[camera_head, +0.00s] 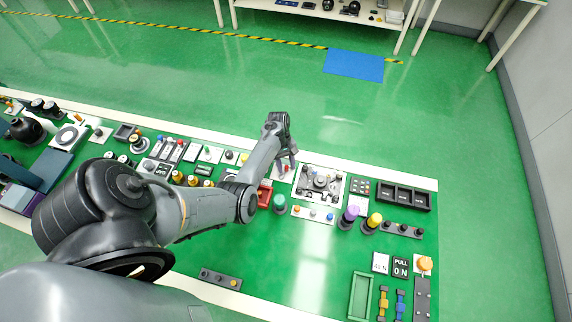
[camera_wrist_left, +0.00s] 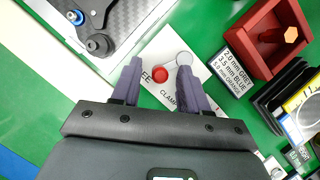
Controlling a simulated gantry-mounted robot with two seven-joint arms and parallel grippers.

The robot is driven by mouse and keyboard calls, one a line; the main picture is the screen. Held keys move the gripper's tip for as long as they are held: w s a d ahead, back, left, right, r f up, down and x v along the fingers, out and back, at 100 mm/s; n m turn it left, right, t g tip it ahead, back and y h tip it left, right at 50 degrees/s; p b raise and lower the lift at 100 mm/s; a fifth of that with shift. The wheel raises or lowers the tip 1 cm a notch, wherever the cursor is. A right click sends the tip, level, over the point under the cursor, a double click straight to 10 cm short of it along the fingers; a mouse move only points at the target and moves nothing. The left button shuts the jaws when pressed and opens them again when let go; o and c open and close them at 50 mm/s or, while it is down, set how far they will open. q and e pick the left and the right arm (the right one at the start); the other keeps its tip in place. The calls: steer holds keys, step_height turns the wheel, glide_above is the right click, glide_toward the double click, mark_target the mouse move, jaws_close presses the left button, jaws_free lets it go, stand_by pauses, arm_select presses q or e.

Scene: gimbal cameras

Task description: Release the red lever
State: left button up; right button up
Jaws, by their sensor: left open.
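In the head view my left gripper (camera_head: 288,160) points down at the white plate (camera_head: 283,174), and the knob is too small or hidden to make out. My right gripper is not in view.
A red tray (camera_head: 265,194) lies beside the plate, also seen in the left wrist view (camera_wrist_left: 262,63). A metal-and-black mechanism panel (camera_head: 320,184) stands to the right. Purple (camera_head: 351,213) and yellow (camera_head: 374,219) knobs rise farther right. Green board around is partly clear.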

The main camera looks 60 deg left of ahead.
arm_select(q)
jaws_close()
steer(key=shift+d+r+m+p, duration=0.2)
steer(key=shift+m+p, duration=0.2)
steer(key=shift+p, duration=0.3)
steer(key=shift+w+m+g, duration=0.15)
steer(key=shift+m+g, duration=0.15)
steer(key=shift+d+f+m+p, duration=0.1)
steer(key=shift+f+m+p, duration=0.1)
steer(key=shift+m+p, duration=0.1)
jaws_free()
